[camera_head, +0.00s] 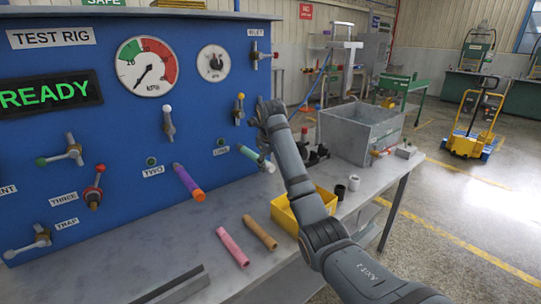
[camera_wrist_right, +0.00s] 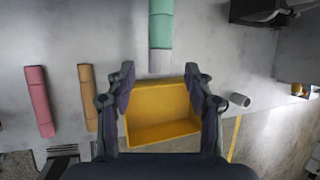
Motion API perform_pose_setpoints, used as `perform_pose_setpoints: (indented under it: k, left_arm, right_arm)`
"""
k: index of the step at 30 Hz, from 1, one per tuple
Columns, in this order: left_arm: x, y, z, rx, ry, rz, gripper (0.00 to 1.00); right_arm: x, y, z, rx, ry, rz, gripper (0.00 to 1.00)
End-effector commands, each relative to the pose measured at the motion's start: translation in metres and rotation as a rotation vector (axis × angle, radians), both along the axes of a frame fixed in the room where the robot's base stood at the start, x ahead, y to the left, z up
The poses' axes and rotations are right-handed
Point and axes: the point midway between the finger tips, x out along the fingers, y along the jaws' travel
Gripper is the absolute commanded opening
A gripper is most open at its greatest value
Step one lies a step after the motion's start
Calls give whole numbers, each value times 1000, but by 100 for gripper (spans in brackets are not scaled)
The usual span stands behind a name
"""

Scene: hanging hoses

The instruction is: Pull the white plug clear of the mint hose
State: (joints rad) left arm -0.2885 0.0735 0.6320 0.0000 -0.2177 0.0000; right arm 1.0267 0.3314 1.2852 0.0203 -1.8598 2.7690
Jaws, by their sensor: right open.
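The mint hose (camera_head: 249,153) hangs from the blue panel and slopes down to the right. The white plug (camera_head: 268,165) is in its lower end, close beside my right arm. In the right wrist view the mint hose (camera_wrist_right: 161,28) comes down from the top, with the pale plug (camera_wrist_right: 160,61) at its end. My right gripper (camera_wrist_right: 160,84) is open and empty, its fingers apart on either side of the line of the plug. The plug's end shows just beyond the fingertips. In the head view the gripper (camera_head: 268,112) is seen from behind, its fingertips partly hidden. My left gripper is out of view.
A yellow bin (camera_wrist_right: 160,138) stands on the bench below my right gripper. A pink roll (camera_head: 232,247) and a tan roll (camera_head: 260,232) lie left of it. A purple hose (camera_head: 187,182) hangs left of the mint one. A grey crate (camera_head: 345,136) stands behind my arm.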

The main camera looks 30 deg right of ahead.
Motion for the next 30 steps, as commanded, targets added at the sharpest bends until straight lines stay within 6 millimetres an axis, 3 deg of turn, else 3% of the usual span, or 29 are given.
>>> perform_pose_setpoints:
  k: [6, 15, 27, 30]
  left_arm:
    - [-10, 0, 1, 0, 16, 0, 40]
    - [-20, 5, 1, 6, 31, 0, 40]
    - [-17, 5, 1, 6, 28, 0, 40]
    - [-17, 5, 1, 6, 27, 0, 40]
  right_arm:
    - [9, -6, -19, 0, 1, 0, 53]
    - [10, -7, -22, -1, 0, 0, 53]
    - [10, -6, -21, -1, 0, 1, 0]
    - [10, -6, -21, 0, 0, 1, 0]
